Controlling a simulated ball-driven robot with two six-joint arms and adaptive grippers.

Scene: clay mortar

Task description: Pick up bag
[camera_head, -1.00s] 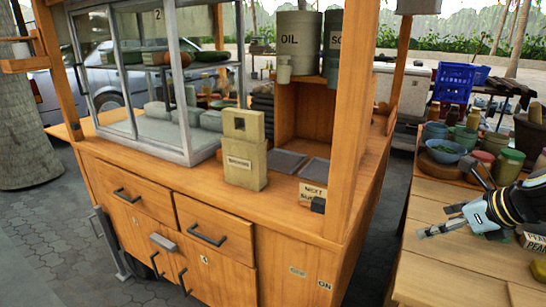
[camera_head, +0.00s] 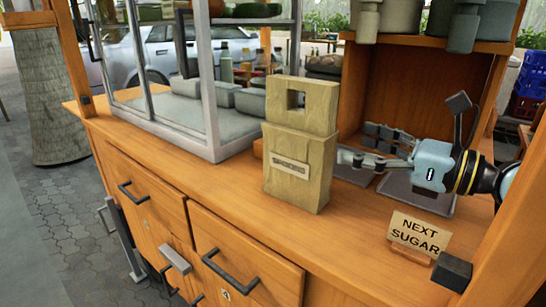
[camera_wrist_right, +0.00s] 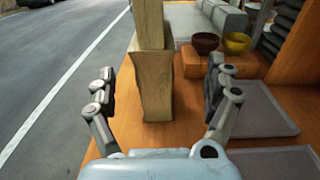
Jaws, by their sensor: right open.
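The tan paper bag (camera_head: 298,172) stands upright on the orange wooden counter, with a handle slot near its top and a small label on its front. My right gripper (camera_head: 360,146) is open just to the right of the bag, its fingers pointing left at it. In the right wrist view the bag (camera_wrist_right: 156,85) shows edge-on between the two spread fingers of my right gripper (camera_wrist_right: 160,78). The fingers look clear of its sides there. How far the bag reaches between them is hard to tell. My left gripper is not in view.
A glass display case (camera_head: 212,80) stands left of the bag. A wooden post (camera_head: 500,235) rises at right. Two small bowls (camera_wrist_right: 205,43) sit beyond the bag.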

